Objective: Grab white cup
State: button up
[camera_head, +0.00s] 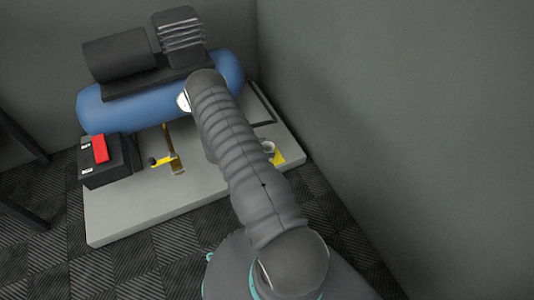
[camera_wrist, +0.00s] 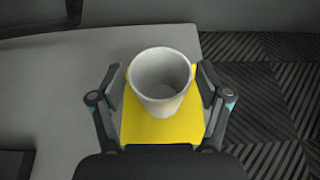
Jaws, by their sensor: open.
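The white cup (camera_wrist: 161,80) stands upright and looks empty inside in the wrist view. It is on a yellow pad (camera_wrist: 158,128) at the edge of a grey platform. My gripper (camera_wrist: 161,80) is open, with one finger on each side of the cup. The cup lies between the fingers in the picture; I cannot tell whether they touch it. In the head view only part of the cup (camera_head: 268,147) shows beside my arm, and the arm hides my gripper there.
The grey platform (camera_head: 140,215) also bears a blue compressor tank (camera_head: 130,108), a black box with a red top (camera_head: 105,160) and a yellow-handled tool (camera_head: 172,150). A grey wall (camera_head: 400,120) stands close on the right. Dark patterned floor surrounds the platform.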

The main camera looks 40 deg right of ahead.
aim_at(272, 147)
jog(key=x, duration=0.3)
jog(key=shift+d, duration=0.15)
jog(key=c, duration=1)
jog(key=shift+o, duration=0.2)
jog(key=shift+r, duration=0.15)
